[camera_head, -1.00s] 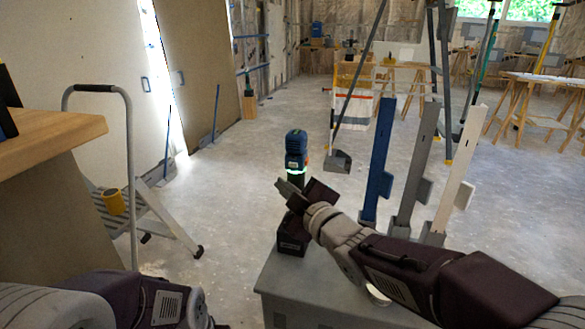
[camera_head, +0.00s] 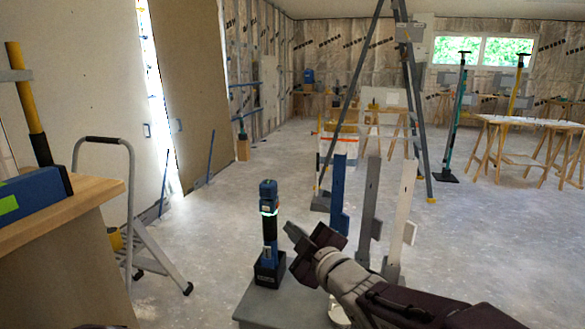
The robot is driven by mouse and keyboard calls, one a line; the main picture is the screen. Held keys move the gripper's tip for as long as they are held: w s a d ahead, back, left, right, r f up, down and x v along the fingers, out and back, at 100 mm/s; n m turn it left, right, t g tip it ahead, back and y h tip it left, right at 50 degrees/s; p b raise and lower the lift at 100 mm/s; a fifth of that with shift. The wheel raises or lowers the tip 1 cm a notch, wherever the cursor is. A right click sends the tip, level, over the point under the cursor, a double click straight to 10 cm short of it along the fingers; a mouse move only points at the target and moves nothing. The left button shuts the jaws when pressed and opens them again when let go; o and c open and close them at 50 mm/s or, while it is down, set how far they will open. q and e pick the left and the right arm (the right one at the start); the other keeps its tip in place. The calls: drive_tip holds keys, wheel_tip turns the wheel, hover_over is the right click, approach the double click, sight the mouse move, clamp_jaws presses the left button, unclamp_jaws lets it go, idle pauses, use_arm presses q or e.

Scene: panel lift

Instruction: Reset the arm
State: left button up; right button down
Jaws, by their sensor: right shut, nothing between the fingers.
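My right gripper (camera_head: 299,240) is shut and empty. It is just right of an upright blue and black power tool (camera_head: 268,212) with a lit ring, and a gap shows between them. The tool stands in a black holder (camera_head: 270,270) on a grey cabinet top (camera_head: 282,305). My right arm comes in from the lower right and hides part of the cabinet. My left gripper is out of view; only a dark sliver of what may be my left arm shows at the bottom left edge.
Blue, grey and white upright posts (camera_head: 370,208) stand behind my right gripper. A wooden bench (camera_head: 85,205) with a blue case (camera_head: 35,195) is at the left, beside a stepladder (camera_head: 150,245). A tall ladder (camera_head: 415,100) stands farther back. Open floor lies in the middle.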

drive_tip(key=d+r+m+h+p, duration=0.2)
drive_tip(key=d+r+p, duration=0.4)
drive_tip(key=r+p, duration=0.6)
drive_tip(key=s+d+m+g+h+p, duration=0.2)
drive_tip(key=d+m+g+h+p, duration=0.35)
drive_tip(key=p, duration=0.85)
drive_tip(key=s+d+f+m+g+p, duration=0.2)
drive_tip(key=s, duration=0.5)
drive_tip(key=s+d+f+m+g+p, duration=0.2)
drive_tip(key=s+f+m+g, duration=0.1)
drive_tip(key=s, duration=0.4)
drive_tip(key=s+d+f+m+g+p, duration=0.2)
drive_tip(key=s+m+g+p, duration=0.1)
drive_tip(key=s, duration=0.4)
drive_tip(key=shift+s+f, duration=0.2)
drive_tip(key=shift+f, duration=0.1)
drive_tip(key=shift+d+g, duration=0.1)
drive_tip(key=shift+g, duration=0.15)
